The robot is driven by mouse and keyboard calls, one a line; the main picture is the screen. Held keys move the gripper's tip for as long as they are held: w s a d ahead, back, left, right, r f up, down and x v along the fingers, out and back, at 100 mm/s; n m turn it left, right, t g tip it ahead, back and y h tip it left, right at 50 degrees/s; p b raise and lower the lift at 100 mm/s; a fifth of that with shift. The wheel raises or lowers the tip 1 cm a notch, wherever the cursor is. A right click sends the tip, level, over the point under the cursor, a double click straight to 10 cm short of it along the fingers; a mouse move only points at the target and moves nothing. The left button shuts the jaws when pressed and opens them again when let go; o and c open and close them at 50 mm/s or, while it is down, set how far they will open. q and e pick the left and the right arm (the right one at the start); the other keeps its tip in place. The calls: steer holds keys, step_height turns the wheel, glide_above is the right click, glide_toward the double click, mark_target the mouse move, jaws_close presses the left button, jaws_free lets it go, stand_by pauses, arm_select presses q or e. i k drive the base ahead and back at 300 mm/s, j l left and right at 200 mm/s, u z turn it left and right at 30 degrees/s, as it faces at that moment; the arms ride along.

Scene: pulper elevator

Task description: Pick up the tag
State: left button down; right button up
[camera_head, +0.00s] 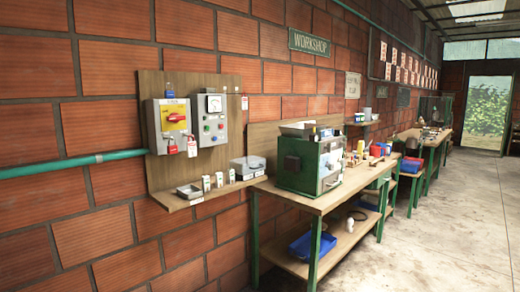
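Several tag-like items show on a wooden wall board (225,80). A white tag (192,147) hangs at the lower right of a grey switch box (154,138) with a yellow plate and a red rotary switch. A red padlock (172,148) hangs beside it. A small red-and-white tag (244,103) hangs at the board's right edge. Small pale upright pieces, one of them here (206,183), stand on the board's shelf (180,202); I cannot tell whether they are tags. Neither of my grippers is in view.
A grey meter box (213,129) is next to the switch box. A shallow tray (190,191) and a whitish box (247,165) sit on the shelf. A green machine (297,165) stands on the workbench (328,201) to the right. The concrete floor (440,235) is clear.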

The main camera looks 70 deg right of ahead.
mark_target(191, 146)
steer(key=z, duration=0.5)
steer(key=j+z, duration=0.1)
steer(key=z, duration=0.35)
steer(key=k+z, duration=0.1)
steer(key=z, duration=0.9)
steer(key=k, duration=0.05)
